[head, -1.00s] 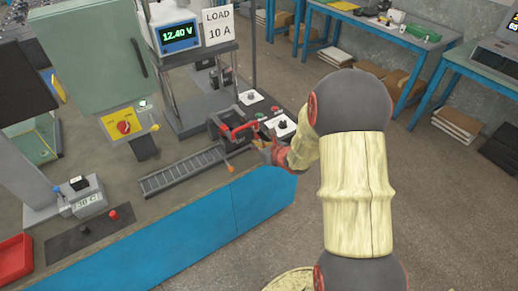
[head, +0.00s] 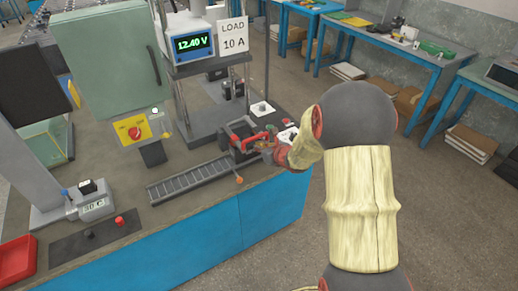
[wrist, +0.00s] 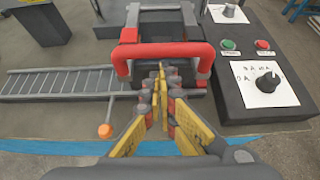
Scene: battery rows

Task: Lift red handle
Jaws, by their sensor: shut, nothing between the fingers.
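The red handle (wrist: 163,50) is a U-shaped bar on a dark grey device in the wrist view. It also shows on the bench in the head view (head: 253,139). My gripper (wrist: 160,72) is shut and empty, its yellow fingers pointing at the handle. The fingertips lie between the handle's two legs, just below the bar in the picture. I cannot tell whether they are under the bar or touching it. In the head view my gripper (head: 270,149) is small, at the handle's right side, and partly hidden by my wrist.
A roller track (head: 190,181) and a lever with an orange knob (wrist: 105,131) stand left of the device. A control box (wrist: 260,85) with green and red buttons and a black knob stands close on the right. The blue bench edge (head: 200,225) is in front.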

